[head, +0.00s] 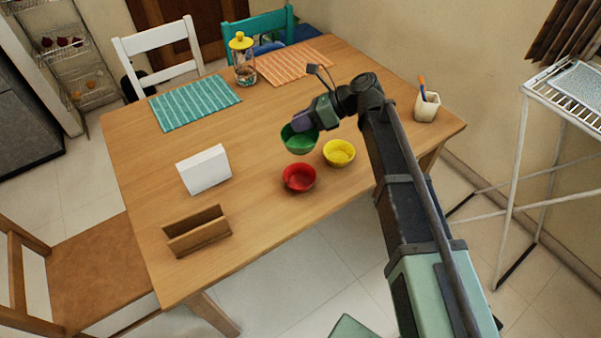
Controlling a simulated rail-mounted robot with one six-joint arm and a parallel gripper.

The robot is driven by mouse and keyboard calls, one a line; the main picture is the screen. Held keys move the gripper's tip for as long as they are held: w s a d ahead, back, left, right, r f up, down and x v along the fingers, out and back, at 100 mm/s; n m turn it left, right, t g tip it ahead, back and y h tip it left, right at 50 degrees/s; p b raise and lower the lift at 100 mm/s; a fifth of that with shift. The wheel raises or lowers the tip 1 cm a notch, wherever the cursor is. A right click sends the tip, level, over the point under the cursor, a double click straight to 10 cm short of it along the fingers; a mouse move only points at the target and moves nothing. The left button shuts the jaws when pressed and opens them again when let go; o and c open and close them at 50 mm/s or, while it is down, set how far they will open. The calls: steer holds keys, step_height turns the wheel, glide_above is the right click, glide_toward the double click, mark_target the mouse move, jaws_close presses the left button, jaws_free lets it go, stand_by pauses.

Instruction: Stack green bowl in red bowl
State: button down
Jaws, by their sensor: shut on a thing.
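The green bowl (299,141) is in my gripper (301,124), which is shut on its rim. The bowl looks roughly upright and appears just above the table, behind the red bowl; the exact height is hard to tell. The red bowl (299,179) stands upright and empty on the wooden table (259,225) near its front edge. The green bowl is apart from the red bowl. My gripper comes in from the right and hides part of the green bowl's rim.
A yellow bowl (339,154) stands right of the red bowl, close by. A white block (204,170) and a wooden holder (198,232) are to the left. A pen cup (427,107) is at the right edge. A yellow-lidded jar (243,60) stands at the back.

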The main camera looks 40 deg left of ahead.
mark_target(301, 164)
step_height(301, 164, down, 13)
steer(key=b, duration=1)
steer(key=shift+f+b, duration=0.2)
steer(key=shift+b, duration=0.2)
steer(key=c, duration=1.1)
jaws_free()
steer(key=shift+s, duration=0.1)
steer(key=shift+c, duration=0.2)
steer(key=shift+r, duration=0.15)
steer(key=shift+r+p, duration=0.55)
steer(key=shift+p, duration=0.2)
steer(key=p+v, duration=0.6)
steer(key=v, duration=0.6)
steer(key=s+d+f+n+t+h, duration=0.2)
steer(key=d+n, duration=0.3)
steer(key=d, duration=1)
steer(key=s+d+f+n+t+h, duration=0.2)
steer(key=d+f+n+h, duration=0.2)
steer(key=d, duration=1)
steer(key=s+d+f+n+t+h, duration=0.2)
steer(key=d+n, duration=0.3)
steer(key=d, duration=1)
steer(key=shift+s+d+f+n+t+h, duration=0.25)
steer(key=shift+d+f+n+t+h, duration=0.1)
steer(key=shift+f+t+h, duration=0.25)
